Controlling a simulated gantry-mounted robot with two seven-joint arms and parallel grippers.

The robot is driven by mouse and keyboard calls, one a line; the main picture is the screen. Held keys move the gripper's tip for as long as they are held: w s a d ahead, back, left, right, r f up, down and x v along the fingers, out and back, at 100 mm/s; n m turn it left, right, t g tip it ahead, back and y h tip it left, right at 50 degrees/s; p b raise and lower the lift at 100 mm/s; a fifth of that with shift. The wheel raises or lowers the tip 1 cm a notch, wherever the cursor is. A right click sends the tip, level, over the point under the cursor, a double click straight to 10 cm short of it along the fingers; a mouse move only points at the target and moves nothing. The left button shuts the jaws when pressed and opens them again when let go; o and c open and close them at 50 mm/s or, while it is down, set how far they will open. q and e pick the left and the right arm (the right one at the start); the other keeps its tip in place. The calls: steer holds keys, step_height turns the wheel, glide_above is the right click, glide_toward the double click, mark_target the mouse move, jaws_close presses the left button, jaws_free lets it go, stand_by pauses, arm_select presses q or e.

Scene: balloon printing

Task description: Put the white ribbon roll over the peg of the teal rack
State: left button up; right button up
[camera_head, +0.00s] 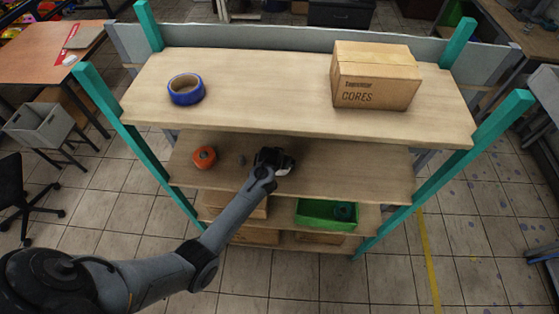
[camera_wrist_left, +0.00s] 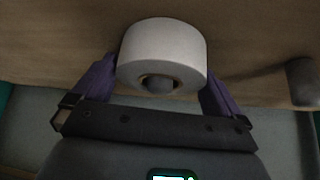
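The white ribbon roll (camera_wrist_left: 165,45) sits between the two purple fingers of my left gripper (camera_wrist_left: 160,85) in the left wrist view, with a finger close against each side. Something greyish shows inside its brown core; I cannot tell whether it is a peg. In the head view my left gripper (camera_head: 277,160) is over the second shelf of the teal rack (camera_head: 140,155), and the roll is mostly hidden there. A short grey peg (camera_head: 242,159) stands on that shelf, left of the gripper. A grey cylinder (camera_wrist_left: 303,80) shows at the right in the wrist view. My right gripper is not in view.
An orange roll (camera_head: 204,157) sits on the second shelf, left of the peg. A blue tape roll (camera_head: 186,90) and a cardboard box (camera_head: 375,75) stand on the top shelf, which overhangs the second one. A green bin (camera_head: 326,214) is on a lower shelf.

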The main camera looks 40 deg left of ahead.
arm_select(q)
steer(key=v, duration=1.1)
steer(key=shift+f, duration=0.15)
steer(key=shift+g, duration=0.7)
steer(key=s+f, duration=0.1)
steer(key=s, duration=0.1)
steer(key=s+f+p, duration=0.1)
steer(key=s+f, duration=0.1)
steer(key=s+f+p, duration=0.1)
steer(key=s+f, duration=0.1)
steer(key=shift+s+d, duration=0.15)
steer(key=shift+s, duration=0.25)
steer(key=s+d+r+m+h+p, duration=0.1)
steer(key=s+d+r, duration=0.15)
steer(key=s, duration=0.35)
steer(key=s+d+r+m+g+p, duration=0.1)
steer(key=s+d+r+m+p, duration=0.1)
steer(key=s+d, duration=0.3)
steer(key=s+d+r+m+h+p, duration=0.1)
steer(key=s+d+r, duration=0.1)
steer(key=s, duration=0.6)
steer(key=s+d+r+m, duration=0.1)
steer(key=d+r+m, duration=0.1)
steer(key=r, duration=0.5)
steer(key=shift+s+d+m+h, duration=0.3)
steer(key=shift+d+h, duration=0.1)
steer(key=shift+d, duration=0.45)
steer(key=shift+r, duration=0.1)
